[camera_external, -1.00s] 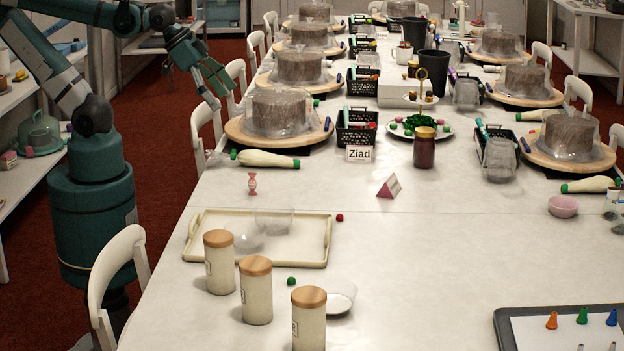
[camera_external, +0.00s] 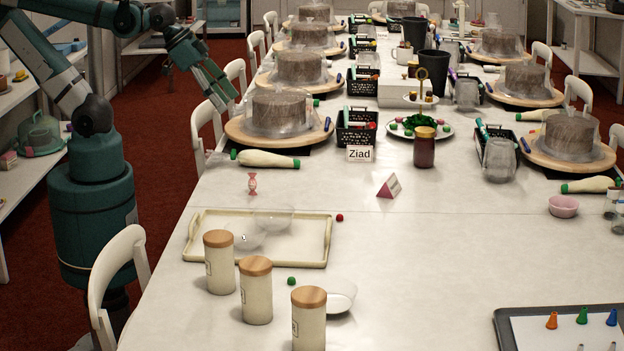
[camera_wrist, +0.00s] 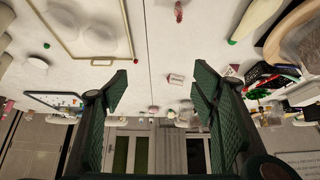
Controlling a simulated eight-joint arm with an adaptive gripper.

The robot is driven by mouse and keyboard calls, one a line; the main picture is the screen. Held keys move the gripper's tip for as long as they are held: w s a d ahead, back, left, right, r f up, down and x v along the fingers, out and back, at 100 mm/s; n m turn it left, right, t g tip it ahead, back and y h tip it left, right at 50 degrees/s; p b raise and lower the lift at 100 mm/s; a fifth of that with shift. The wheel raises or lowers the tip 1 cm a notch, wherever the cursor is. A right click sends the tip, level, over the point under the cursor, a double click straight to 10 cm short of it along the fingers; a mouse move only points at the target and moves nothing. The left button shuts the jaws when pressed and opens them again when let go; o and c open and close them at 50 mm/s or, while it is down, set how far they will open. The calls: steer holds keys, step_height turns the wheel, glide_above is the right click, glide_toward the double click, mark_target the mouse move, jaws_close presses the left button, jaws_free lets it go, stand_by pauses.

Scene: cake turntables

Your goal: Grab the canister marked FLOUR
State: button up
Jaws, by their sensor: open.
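Three cream canisters with wooden lids stand upright at the front left of the table: a rear one (camera_external: 220,265), a middle one (camera_external: 256,295) and a front one (camera_external: 309,322). Each has a label edge on its left side, turned too far from the camera to read, so I cannot tell which is marked FLOUR. My gripper (camera_external: 228,100) is open and empty, above the chairs at the table's left edge, far behind the canisters. Its two spread fingers also show in the wrist view (camera_wrist: 160,88), with no canister identifiable between them.
A cream tray (camera_external: 300,262) with clear bowls lies behind the canisters. A small white dish (camera_external: 340,300) and a green ball (camera_external: 291,281) are close to them. A chair (camera_external: 118,265) stands at their left. The table's centre front is clear.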

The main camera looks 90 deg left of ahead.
steer(key=shift+r, duration=2.65)
steer(key=w+d+r+m+g+h+p, duration=0.15)
steer(key=w+d+r, duration=0.35)
steer(key=w+d, duration=0.55)
steer(key=m+g+h+p, duration=0.1)
steer(key=m+g+p, duration=0.1)
steer(key=m+p, duration=0.35)
glide_above(247, 259)
steer(key=b, duration=0.1)
step_height(247, 259, down, 5)
step_height(247, 259, down, 21)
steer(key=shift+s+a+r, duration=0.15)
steer(key=shift+r, duration=0.05)
steer(key=shift+f, duration=0.45)
steer(key=shift+f, duration=0.1)
